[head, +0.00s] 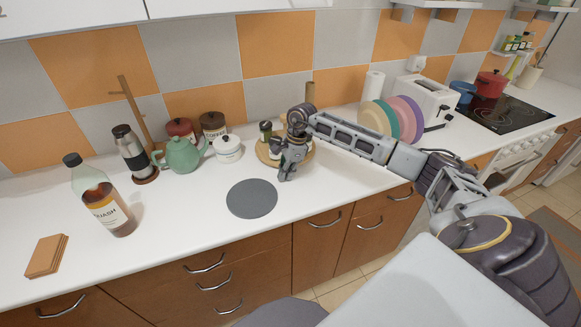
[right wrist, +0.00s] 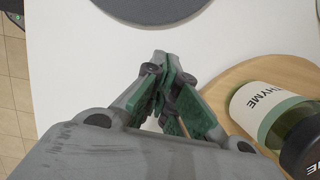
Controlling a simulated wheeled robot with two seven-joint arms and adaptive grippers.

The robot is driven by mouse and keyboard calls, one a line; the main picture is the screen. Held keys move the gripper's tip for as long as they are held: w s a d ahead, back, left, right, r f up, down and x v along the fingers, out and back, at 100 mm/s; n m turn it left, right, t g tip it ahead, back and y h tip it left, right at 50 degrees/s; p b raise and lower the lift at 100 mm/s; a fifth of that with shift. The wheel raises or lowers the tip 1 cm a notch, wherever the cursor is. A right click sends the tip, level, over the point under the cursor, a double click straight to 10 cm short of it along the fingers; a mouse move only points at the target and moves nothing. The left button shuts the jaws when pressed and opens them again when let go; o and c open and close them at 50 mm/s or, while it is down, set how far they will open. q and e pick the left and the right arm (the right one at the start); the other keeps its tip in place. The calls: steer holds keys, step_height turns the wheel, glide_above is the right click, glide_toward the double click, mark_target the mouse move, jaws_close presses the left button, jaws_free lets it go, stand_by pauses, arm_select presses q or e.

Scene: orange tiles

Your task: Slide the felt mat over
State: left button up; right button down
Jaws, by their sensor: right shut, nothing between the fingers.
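The felt mat (head: 252,198) is a flat, round, dark grey disc lying on the white counter. Its near part also shows at the top of the right wrist view (right wrist: 150,6). My right gripper (head: 284,176) points down just to the right of the mat, apart from it. In the right wrist view its fingertips (right wrist: 164,60) are closed together with nothing between them, and a strip of bare counter lies between them and the mat. My left gripper does not show.
A round wooden board (right wrist: 228,84) with a thyme jar (right wrist: 262,108) stands close beside my right gripper. A teapot (head: 182,154), a white pot (head: 227,148) and a squash bottle (head: 104,204) stand to the left. The counter (head: 185,215) left of the mat is clear.

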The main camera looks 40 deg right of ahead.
steer(key=shift+w+a, duration=0.2)
steer(key=shift+a, duration=0.45)
steer(key=shift+w+a, duration=0.15)
steer(key=shift+a, duration=0.45)
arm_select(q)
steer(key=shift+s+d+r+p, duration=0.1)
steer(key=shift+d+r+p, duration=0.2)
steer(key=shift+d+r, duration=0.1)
arm_select(e)
steer(key=shift+a, duration=0.1)
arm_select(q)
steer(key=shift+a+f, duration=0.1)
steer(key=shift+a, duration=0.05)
arm_select(e)
steer(key=shift+w, duration=0.1)
